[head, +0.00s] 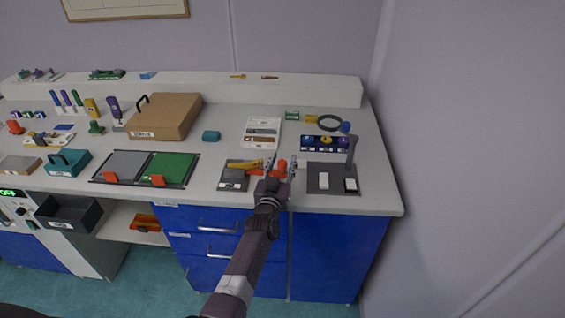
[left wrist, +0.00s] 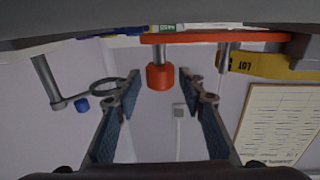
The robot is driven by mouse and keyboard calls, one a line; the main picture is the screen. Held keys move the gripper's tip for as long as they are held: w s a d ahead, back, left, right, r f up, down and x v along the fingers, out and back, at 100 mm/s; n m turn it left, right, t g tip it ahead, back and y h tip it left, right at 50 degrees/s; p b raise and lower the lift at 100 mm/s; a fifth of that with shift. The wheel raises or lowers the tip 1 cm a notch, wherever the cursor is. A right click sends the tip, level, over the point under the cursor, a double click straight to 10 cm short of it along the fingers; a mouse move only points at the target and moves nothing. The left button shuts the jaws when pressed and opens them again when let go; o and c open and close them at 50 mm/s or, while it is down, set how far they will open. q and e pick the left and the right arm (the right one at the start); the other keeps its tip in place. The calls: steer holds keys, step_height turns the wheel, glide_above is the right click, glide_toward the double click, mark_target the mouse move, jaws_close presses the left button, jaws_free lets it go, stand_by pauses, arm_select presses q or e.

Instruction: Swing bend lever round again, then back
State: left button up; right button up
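The bend lever is an orange-red bar (left wrist: 215,38) with a hanging knob (left wrist: 158,76) in the left wrist view. In the head view its orange part (head: 282,168) shows between my fingertips, beside a small grey bending fixture (head: 234,184) at the front of the bench. My left gripper (head: 280,166) is open, with one finger on each side of the knob. In the left wrist view the fingers (left wrist: 160,88) show gaps to the knob on both sides. A yellow part marked LOT (left wrist: 268,64) is close to the bar. My right gripper is not in view.
A grey plate (head: 318,170) with an upright post (head: 351,152) stands just right of the gripper. A rack with blue and yellow knobs (head: 325,144) is behind it. A framed green and grey mat (head: 200,168) lies to the left. The bench's right edge is near.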

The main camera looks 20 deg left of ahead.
arm_select(q)
steer(key=s, duration=0.4)
steer(key=s+d, duration=0.1)
steer(key=s, duration=0.7)
steer(key=shift+d, duration=0.35)
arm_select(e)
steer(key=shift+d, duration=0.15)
arm_select(q)
steer(key=shift+c, duration=0.7)
